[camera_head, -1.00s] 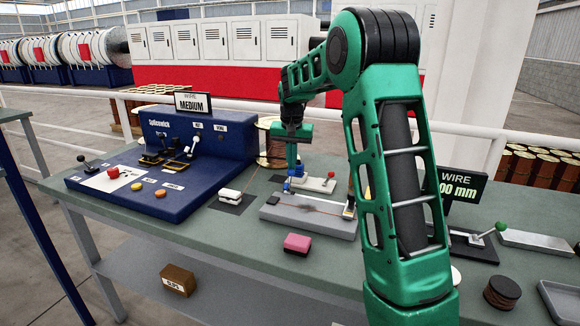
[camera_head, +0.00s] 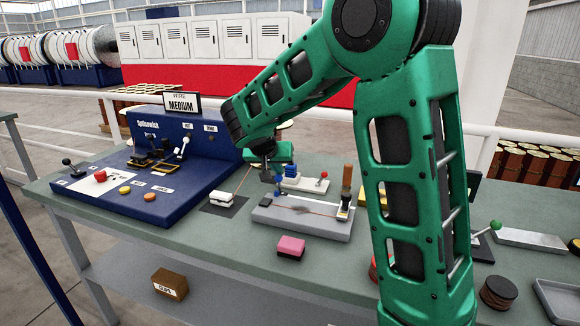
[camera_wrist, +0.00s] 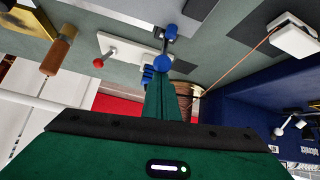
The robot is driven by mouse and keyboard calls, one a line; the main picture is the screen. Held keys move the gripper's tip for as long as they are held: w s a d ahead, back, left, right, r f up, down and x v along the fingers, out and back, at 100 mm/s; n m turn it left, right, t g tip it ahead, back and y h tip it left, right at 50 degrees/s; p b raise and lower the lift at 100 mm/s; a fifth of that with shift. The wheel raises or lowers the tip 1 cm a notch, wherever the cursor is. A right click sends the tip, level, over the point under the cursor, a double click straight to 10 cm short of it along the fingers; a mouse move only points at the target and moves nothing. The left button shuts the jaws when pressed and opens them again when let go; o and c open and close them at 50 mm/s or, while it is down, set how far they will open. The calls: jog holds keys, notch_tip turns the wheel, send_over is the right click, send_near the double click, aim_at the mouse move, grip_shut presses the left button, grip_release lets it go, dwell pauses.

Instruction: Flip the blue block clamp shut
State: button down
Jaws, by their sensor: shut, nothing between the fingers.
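The blue block clamp (camera_head: 278,192) sits at the left end of a grey splice block (camera_head: 315,222) on the bench. Its blue ball-ended lever (camera_wrist: 163,63) appears raised, its ball toward the camera in the wrist view. My gripper (camera_head: 267,172) is shut and empty, pointing down just beside the clamp. In the wrist view my gripper's green fingers (camera_wrist: 167,88) reach close to the blue ball; I cannot tell whether they touch. A small ribbed blue part (camera_wrist: 148,75) shows beside the fingers.
A white plate with a red-knobbed lever (camera_head: 324,175) stands just behind. A white block (camera_head: 222,198) with wire is at left. A pink block (camera_head: 291,247) lies in front. The blue Splicewick machine (camera_head: 185,205) is farther left.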

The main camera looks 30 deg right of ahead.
aim_at(276, 177)
jog(key=shift+s+a, duration=0.25)
jog(key=shift+a, duration=0.15)
jog(key=shift+s+a+f, duration=0.25)
jog(key=shift+s+a, duration=0.1)
jog(key=shift+s, duration=0.1)
jog(key=shift+s+a+f, duration=0.25)
jog(key=shift+a, duration=0.1)
jog(key=shift+s+a+f, duration=0.1)
jog(key=shift+a, duration=0.15)
jog(key=s+f+v, duration=0.1)
jog(key=v, duration=0.8)
jog(key=shift+a+r, duration=0.15)
jog(key=shift+a, duration=0.2)
